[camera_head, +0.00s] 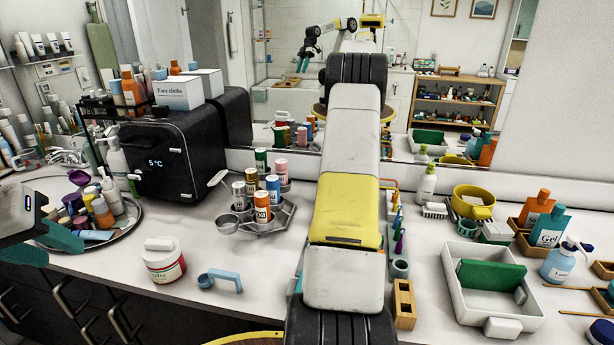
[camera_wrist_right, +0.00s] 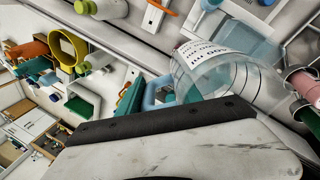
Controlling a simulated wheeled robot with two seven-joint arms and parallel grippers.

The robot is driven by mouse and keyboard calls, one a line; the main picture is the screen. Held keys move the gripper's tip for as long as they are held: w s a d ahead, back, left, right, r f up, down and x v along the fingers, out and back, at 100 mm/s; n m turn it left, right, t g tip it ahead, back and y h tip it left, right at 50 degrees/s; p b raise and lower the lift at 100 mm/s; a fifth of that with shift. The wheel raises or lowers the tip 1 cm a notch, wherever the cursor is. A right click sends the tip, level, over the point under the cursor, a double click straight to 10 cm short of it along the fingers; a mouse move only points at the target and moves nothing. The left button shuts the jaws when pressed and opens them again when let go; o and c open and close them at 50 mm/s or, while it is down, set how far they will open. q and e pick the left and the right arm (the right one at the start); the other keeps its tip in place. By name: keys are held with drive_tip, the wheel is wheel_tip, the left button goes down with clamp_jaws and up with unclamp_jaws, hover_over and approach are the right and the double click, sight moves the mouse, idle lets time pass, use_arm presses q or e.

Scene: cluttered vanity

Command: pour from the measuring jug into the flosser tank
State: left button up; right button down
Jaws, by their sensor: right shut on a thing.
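The clear measuring jug (camera_wrist_right: 215,72) with printed markings shows tilted in the right wrist view, with a light blue handle (camera_wrist_right: 150,97). My right gripper (camera_wrist_right: 188,92) shows only a teal part there and is shut on the jug at its handle side. A pale blue see-through vessel (camera_wrist_right: 262,48) beside the jug looks like the flosser tank, but I cannot tell for sure, nor whether they touch. In the head view my right arm hides this area. My left gripper (camera_head: 42,243) is at the left edge, its teal fingers apart and empty.
A black mini fridge (camera_head: 190,150), a can rack (camera_head: 275,221), a red-labelled tub (camera_head: 163,262) and a blue scoop (camera_head: 222,279) stand left of my right arm. A white tray (camera_head: 462,300), yellow bowl (camera_head: 473,203) and bottles crowd the right. The front left counter is partly clear.

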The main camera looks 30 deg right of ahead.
drive_tip(key=shift+a+f+y, duration=0.25)
drive_tip(key=shift+f+y, duration=0.65)
drive_tip(key=shift+y, duration=0.1)
drive_tip(key=shift+a+f+y, duration=0.35)
drive_tip(key=shift+f+y, duration=0.05)
drive_tip(key=shift+y, duration=0.1)
drive_tip(key=shift+a, duration=0.15)
